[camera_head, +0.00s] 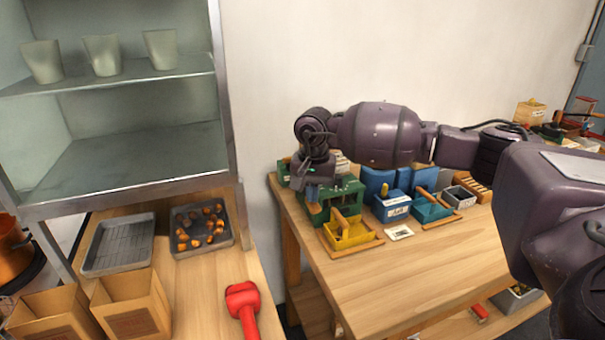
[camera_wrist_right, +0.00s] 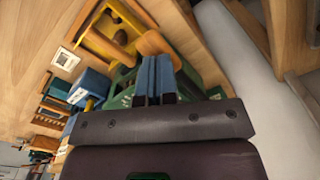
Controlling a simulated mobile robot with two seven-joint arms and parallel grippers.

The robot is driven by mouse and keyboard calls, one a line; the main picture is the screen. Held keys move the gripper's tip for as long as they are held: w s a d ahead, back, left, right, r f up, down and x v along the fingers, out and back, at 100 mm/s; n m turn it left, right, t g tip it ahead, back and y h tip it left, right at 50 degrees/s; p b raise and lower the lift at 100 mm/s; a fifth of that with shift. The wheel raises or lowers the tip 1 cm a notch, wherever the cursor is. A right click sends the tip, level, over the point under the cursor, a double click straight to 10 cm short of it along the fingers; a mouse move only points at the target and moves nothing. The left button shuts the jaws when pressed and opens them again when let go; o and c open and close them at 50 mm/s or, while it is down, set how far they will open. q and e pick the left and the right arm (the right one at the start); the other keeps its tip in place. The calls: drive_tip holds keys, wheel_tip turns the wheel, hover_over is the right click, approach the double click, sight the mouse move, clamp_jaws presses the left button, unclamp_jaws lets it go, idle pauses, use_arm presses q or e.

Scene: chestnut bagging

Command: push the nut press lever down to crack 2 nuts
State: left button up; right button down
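The green nut press (camera_head: 346,190) stands at the back left of the right-hand table. It also shows in the right wrist view (camera_wrist_right: 205,88), partly hidden by my gripper. My right gripper (camera_head: 313,193) points down at the press's left side. In the right wrist view its blue fingers (camera_wrist_right: 155,75) lie close together. A rounded wooden piece (camera_wrist_right: 154,42), perhaps the lever's end, shows just beyond the fingertips; contact cannot be told. My left gripper is out of view.
Blue boxes (camera_head: 391,207) and a teal tray (camera_head: 433,210) stand right of the press. A dark tray of chestnuts (camera_head: 181,250), a wire-rack tray (camera_head: 117,262), paper bags (camera_head: 133,308) and a red tool (camera_head: 243,300) lie on the left table. The right table's front is clear.

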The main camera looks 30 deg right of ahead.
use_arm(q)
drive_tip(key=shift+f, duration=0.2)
use_arm(e)
drive_tip(key=shift+s+f, duration=0.1)
drive_tip(key=shift+f, duration=0.45)
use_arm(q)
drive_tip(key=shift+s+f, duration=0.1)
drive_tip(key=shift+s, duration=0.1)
use_arm(e)
drive_tip(key=shift+s+f+b, duration=0.1)
drive_tip(key=shift+f+b, duration=0.2)
drive_tip(key=shift+f, duration=0.25)
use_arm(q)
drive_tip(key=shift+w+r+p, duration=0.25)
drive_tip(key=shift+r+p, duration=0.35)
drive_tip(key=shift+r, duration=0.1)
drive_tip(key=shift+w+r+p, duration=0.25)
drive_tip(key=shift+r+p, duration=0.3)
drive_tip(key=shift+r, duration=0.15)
use_arm(e)
wheel_tip(320, 180, up, 10)
drive_tip(key=shift+w, duration=0.45)
drive_tip(key=shift+d, duration=0.1)
drive_tip(key=shift+r, duration=0.15)
